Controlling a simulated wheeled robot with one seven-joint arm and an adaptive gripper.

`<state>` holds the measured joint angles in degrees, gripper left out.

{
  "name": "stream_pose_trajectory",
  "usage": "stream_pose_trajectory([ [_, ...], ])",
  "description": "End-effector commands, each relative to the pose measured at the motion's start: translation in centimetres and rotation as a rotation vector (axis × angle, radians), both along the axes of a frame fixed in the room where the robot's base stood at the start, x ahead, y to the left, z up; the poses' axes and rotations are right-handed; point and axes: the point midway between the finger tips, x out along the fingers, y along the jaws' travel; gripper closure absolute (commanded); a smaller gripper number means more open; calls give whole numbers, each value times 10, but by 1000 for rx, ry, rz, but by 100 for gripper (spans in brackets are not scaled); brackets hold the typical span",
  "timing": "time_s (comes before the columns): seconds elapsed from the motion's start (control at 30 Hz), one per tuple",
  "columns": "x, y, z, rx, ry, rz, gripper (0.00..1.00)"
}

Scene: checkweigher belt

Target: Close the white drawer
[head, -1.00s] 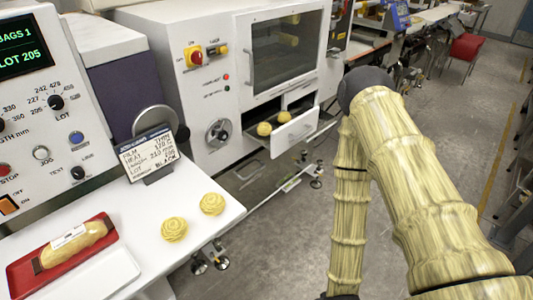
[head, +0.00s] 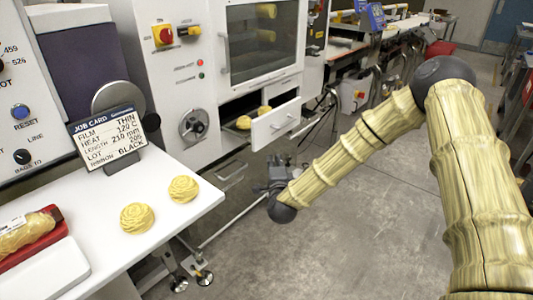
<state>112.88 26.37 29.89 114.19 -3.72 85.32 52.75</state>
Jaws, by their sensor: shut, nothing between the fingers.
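The white drawer (head: 276,126) stands pulled out of the lower part of the white machine, with its front panel facing right. Yellow round pieces (head: 243,123) lie inside it. My gripper (head: 278,162), dark grey and small in the head view, is just below and in front of the drawer front in the picture. It is shut and empty. The fingertips are hard to make out, and I cannot tell whether they touch the drawer.
The white machine (head: 180,90) has a glass door above the drawer. A white table (head: 190,215) at the left holds two yellow swirled rolls (head: 137,217), a job card (head: 105,138) and a red tray (head: 50,242). Grey floor is open at the right.

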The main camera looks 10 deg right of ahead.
Motion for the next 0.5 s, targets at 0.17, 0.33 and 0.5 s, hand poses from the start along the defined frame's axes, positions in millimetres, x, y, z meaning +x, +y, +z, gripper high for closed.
stream_pose_trajectory([
  [0.17,17,-2,3,1,-3,-2,100],
  [0.33,44,-6,3,0,-3,-2,100],
  [0.5,71,-9,2,0,-2,-2,100],
])
